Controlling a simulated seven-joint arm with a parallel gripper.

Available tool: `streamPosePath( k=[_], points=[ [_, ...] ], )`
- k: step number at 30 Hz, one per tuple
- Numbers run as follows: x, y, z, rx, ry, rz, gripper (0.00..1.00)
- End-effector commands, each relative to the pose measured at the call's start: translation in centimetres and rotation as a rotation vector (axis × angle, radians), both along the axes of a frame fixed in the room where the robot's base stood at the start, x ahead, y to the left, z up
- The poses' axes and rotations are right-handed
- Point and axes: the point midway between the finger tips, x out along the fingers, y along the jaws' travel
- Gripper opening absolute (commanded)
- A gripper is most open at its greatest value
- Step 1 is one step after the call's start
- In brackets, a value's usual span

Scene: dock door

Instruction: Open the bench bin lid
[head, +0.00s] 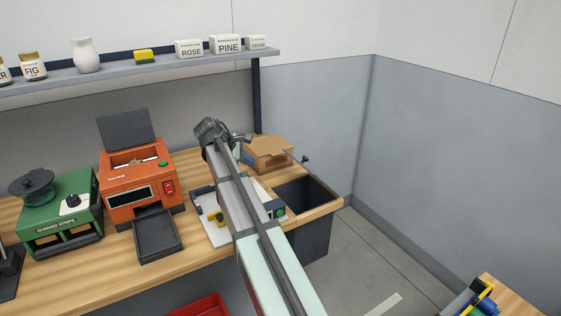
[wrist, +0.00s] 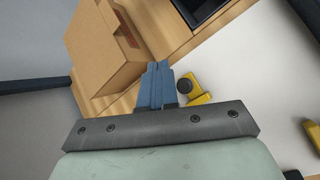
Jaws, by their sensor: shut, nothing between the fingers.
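The bench bin (head: 311,228) is a dark grey box at the right end of the bench. Its top shows as a dark, recessed square, seemingly an open mouth. A small dark knob on a thin rod (head: 305,159) shows behind it; I cannot tell whether it belongs to a lid. In the wrist view a corner of a dark square, likely the bin (wrist: 196,10), shows at the top. My gripper (wrist: 157,70) has its blue fingers together and empty, over the bench between the cardboard box and a yellow part. In the head view my arm largely hides it.
A cardboard box (head: 268,153) stands behind the bin, also at left in the wrist view (wrist: 105,45). A white board with a yellow part (wrist: 198,98) lies left of the bin, partly behind my arm. An orange machine (head: 140,190) and green machine (head: 62,215) stand further left.

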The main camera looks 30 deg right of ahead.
Motion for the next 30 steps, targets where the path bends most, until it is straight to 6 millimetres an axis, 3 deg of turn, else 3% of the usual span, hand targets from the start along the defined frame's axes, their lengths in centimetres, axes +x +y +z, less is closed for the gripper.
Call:
streamPosePath(
  k=[3, 9, 19, 24, 30],
  points=[
    [-2.6, 0.7, -1.4, -0.191, 0.138, 0.065, 0.00],
    [-5.8, 2.1, -1.7, -0.501, 0.365, 0.146, 0.00],
    [-8.2, 4.5, -0.6, -0.790, 0.572, 0.193, 0.00],
    [-8.3, 3.9, -0.5, -0.812, 0.588, 0.192, 0.00],
    [-8.4, 1.1, -0.6, -0.810, 0.587, 0.189, 0.00]
  ],
)
